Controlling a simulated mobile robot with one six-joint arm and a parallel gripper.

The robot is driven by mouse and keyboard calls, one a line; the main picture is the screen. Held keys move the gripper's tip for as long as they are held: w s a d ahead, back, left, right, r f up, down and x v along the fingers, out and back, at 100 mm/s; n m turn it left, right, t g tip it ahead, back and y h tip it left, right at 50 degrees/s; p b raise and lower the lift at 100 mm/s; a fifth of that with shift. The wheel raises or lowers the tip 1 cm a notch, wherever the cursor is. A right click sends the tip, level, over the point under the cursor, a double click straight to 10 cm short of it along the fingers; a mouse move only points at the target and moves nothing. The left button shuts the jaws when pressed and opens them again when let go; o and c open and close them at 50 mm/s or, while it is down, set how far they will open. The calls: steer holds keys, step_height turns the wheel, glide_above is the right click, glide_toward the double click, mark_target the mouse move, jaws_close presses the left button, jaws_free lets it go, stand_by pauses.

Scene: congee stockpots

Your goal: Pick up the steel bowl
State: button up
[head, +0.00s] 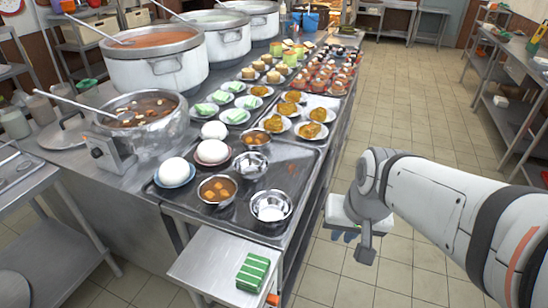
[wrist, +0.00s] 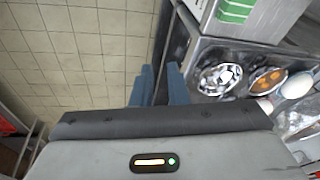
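An empty steel bowl (head: 271,207) stands upright at the near right corner of the dark tray on the counter. It also shows in the wrist view (wrist: 219,78), right of my fingers. A second empty steel bowl (head: 250,166) stands behind it. My gripper (head: 345,237) is over the floor, to the right of the counter and apart from the bowls.
The dark tray (head: 228,222) also bears soup bowls (head: 217,190) and white buns (head: 174,171). A green-striped block (head: 252,272) lies on the low side table (head: 205,266). Several stockpots (head: 155,65) stand along the back left. The tiled aisle (head: 400,110) is clear.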

steer(key=w+a+f+m+y, duration=0.2)
steer(key=w+a+f+m, duration=0.1)
steer(key=w+a, duration=0.25)
steer(key=m+t, duration=0.1)
steer(key=m, duration=0.4)
glide_toward(284, 218)
steer(key=f, duration=0.2)
steer(key=shift+w+a+f+m+t, duration=0.15)
steer(key=shift+w+a+f+m, duration=0.25)
steer(key=shift+f, duration=0.2)
steer(key=shift+w+a+f+m+t, duration=0.15)
steer(key=shift+w+a+f+m, duration=0.1)
steer(key=shift+a+f+m, duration=0.25)
steer(key=b+x, duration=0.1)
steer(key=x, duration=0.1)
steer(key=b+x, duration=0.1)
steer(key=x, duration=0.2)
steer(key=b+x, duration=0.1)
steer(key=x, duration=0.1)
steer(key=shift+w+d+f, duration=0.1)
steer(key=shift+d+f, duration=0.1)
steer(key=shift+f, duration=0.1)
steer(key=shift+c, duration=0.5)
jaws_close()
steer(key=shift+r, duration=0.1)
